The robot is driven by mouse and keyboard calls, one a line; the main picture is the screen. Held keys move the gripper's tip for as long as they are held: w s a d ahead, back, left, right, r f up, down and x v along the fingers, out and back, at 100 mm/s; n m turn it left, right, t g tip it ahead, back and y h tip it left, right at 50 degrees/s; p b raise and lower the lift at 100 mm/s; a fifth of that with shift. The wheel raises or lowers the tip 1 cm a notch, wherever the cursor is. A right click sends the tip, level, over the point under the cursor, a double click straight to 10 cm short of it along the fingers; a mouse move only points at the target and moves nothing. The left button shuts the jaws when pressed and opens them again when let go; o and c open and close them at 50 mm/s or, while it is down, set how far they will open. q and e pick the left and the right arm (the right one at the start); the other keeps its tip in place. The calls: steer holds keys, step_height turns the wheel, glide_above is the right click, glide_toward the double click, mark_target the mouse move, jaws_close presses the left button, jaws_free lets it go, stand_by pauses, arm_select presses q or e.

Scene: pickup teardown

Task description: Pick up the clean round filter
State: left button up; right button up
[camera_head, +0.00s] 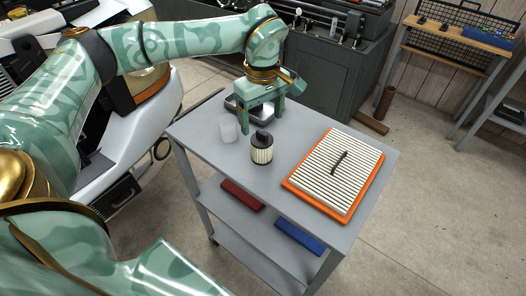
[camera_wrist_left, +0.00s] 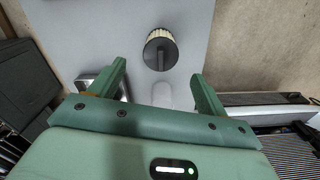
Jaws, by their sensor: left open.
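The round filter (camera_head: 262,153) has cream pleats and a black cap. It stands upright on the top of the grey cart (camera_head: 215,170), and also shows in the left wrist view (camera_wrist_left: 161,52). My left gripper (camera_head: 263,117) is open and empty, pointing down behind the filter in the head view. In the left wrist view its fingertips (camera_wrist_left: 160,73) are spread apart, with the filter ahead of them and near the middle of the gap. The filter appears apart from both fingers. My right gripper is not in view.
A translucent cup (camera_head: 228,128) stands left of the filter. A dark-rimmed metal tray (camera_head: 234,107) lies near the gripper. A flat pleated filter in an orange frame (camera_head: 340,215) covers the cart's right part. Red (camera_head: 241,194) and blue (camera_head: 299,236) items lie on the shelf below.

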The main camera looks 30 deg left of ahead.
mark_target(263, 133)
arm_select(q)
step_height(263, 133, down, 4)
steer(key=shift+d+r+b, duration=0.15)
steer(key=shift+b, duration=0.15)
steer(key=shift+f, duration=0.65)
steer(key=f+b, duration=0.1)
steer(key=f, duration=0.4)
steer(key=shift+a+b, duration=0.2)
steer(key=shift+b, duration=0.1)
steer(key=shift+r, duration=0.1)
steer(key=c, duration=1.1)
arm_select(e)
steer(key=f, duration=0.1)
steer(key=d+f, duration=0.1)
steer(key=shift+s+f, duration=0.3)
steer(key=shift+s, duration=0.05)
